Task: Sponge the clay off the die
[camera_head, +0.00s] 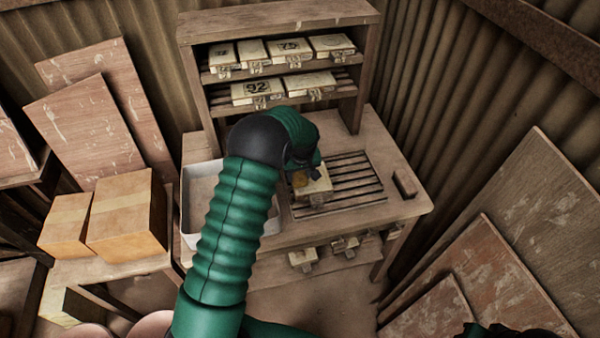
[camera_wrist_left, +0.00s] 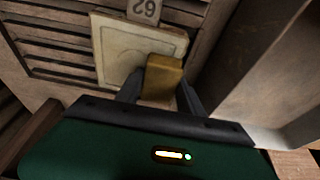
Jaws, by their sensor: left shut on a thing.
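My left gripper (camera_head: 300,176) is shut on a yellow-brown sponge (camera_wrist_left: 163,77), held between its two dark fingers. The sponge is at the lower right part of a pale square die (camera_wrist_left: 118,52), over its face; I cannot tell whether it presses on it. In the head view the die (camera_head: 316,192) lies on the slatted rack of the bench, partly hidden by my left gripper. Any clay on the die is too faint to make out. My right gripper is not in view.
A pale basin (camera_head: 199,185) stands left of the slatted rack (camera_head: 350,182). A shelf (camera_head: 280,18) behind holds several numbered dies. Cardboard boxes (camera_head: 128,215) stand at left, boards (camera_head: 520,260) lean at right.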

